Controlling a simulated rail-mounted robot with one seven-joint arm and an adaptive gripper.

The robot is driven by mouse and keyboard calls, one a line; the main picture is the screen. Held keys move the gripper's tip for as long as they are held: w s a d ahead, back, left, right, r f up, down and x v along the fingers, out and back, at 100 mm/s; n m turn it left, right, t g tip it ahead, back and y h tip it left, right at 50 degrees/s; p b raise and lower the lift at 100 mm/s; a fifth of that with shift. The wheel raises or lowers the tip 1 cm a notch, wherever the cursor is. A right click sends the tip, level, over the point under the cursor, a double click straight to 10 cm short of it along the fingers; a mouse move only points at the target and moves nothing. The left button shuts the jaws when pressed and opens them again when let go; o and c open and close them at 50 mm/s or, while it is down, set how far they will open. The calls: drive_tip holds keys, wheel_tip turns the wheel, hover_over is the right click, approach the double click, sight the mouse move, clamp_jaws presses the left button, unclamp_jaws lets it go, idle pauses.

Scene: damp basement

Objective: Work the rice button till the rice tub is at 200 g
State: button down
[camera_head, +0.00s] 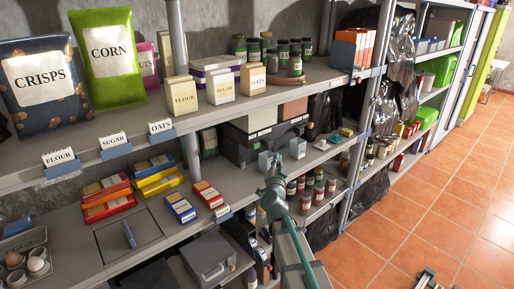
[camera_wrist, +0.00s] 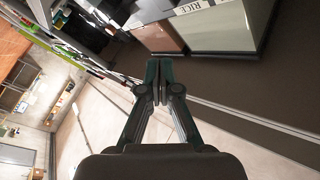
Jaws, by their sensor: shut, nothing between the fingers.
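My gripper (camera_head: 275,166) is shut and empty in the head view, at the front of the middle shelf, beside a small grey box. A reddish-brown block (camera_wrist: 160,37) stands directly left of that box, behind the fingertips in the picture. The fingertips appear apart from the box. I cannot make out a rice button, a rice tub or a weight reading in either view.
Small grey boxes (camera_head: 297,147) stand near my gripper on the middle shelf (camera_head: 150,220). Several jars (camera_head: 305,195) fill a lower level to the right. The tiled floor (camera_head: 440,190) at right is mostly clear.

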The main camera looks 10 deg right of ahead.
sight(259, 145)
drive_tip(key=shift+w, duration=0.1)
drive_tip(key=w+a+p, duration=0.2)
drive_tip(key=w+a, duration=0.2)
drive_tip(key=w, duration=0.3)
drive_tip(key=shift+w+a, duration=0.15)
drive_tip(key=shift+a, duration=0.15)
drive_tip(key=shift+w+p, duration=0.1)
drive_tip(key=shift+p, duration=0.2)
idle(1.2)
drive_tip(key=shift+w+a, duration=0.25)
drive_tip(key=shift+w+a+p, duration=0.35)
drive_tip(key=shift+w+p, duration=0.1)
drive_tip(key=shift+w, duration=0.15)
idle(1.0)
drive_tip(key=shift+s+d, duration=0.1)
drive_tip(key=shift+s, duration=0.1)
drive_tip(key=shift+s+d, duration=0.45)
drive_tip(key=shift+s, duration=0.3)
